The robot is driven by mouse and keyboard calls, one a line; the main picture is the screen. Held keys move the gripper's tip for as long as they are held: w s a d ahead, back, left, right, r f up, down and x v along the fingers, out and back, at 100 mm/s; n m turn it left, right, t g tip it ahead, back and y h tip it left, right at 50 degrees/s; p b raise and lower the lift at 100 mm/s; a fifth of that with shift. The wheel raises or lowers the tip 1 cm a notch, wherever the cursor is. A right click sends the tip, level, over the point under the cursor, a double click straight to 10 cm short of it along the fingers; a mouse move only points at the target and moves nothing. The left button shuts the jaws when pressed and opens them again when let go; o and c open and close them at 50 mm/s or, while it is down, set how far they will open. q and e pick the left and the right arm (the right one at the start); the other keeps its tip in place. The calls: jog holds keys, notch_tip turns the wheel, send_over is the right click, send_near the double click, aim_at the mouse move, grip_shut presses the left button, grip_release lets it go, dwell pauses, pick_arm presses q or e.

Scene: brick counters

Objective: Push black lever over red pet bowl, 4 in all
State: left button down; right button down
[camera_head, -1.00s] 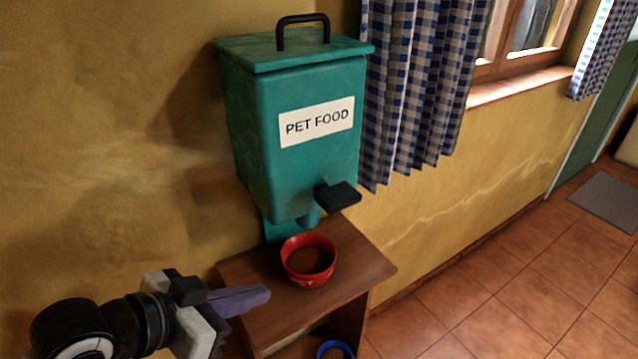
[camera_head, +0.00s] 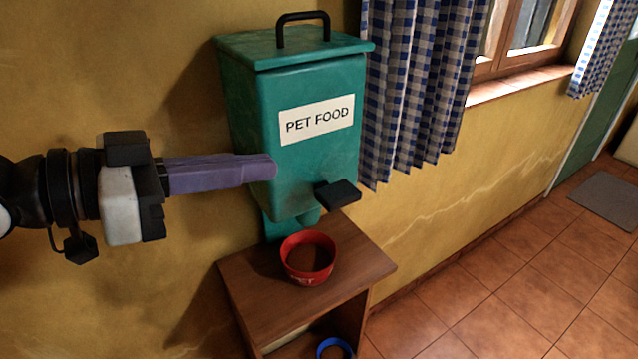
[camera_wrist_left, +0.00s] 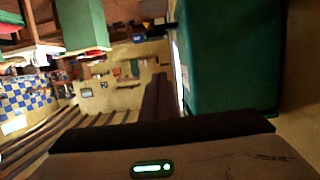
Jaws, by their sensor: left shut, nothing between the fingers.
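The black lever (camera_head: 338,194) sticks out from the lower front of the green dispenser (camera_head: 300,150) labelled PET FOOD. The red pet bowl (camera_head: 308,258) sits upright on the wooden stand, below the dispenser's spout. What lies inside the bowl is dark brown and hard to make out. My left gripper (camera_head: 272,168) is shut and empty, its purple fingers pointing right in front of the dispenser's left part, above and left of the lever. In the left wrist view the fingers (camera_wrist_left: 158,98) show beside the green dispenser (camera_wrist_left: 230,60). My right gripper is not in view.
The wooden stand (camera_head: 245,290) has a blue bowl (camera_head: 334,348) on its lower level. A checked curtain (camera_head: 415,90) hangs just right of the dispenser. The yellow wall is behind. Tiled floor (camera_head: 500,290) lies open at the right.

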pick_arm(q)
jog(key=p, duration=0.2)
send_over(332, 193)
jog(key=s+a, duration=0.2)
notch_tip(332, 193, down, 2)
jog(key=shift+w+d+f+b, duration=0.1)
jog(key=shift+w+f+b, duration=0.1)
jog(key=shift+f, duration=0.9)
jog(key=shift+w+d+f+b, duration=0.1)
jog(key=shift+f+b, duration=0.1)
jog(key=shift+f, duration=0.9)
notch_tip(332, 193, down, 4)
jog(key=shift+r+b, duration=0.1)
jog(key=shift+b, duration=0.5)
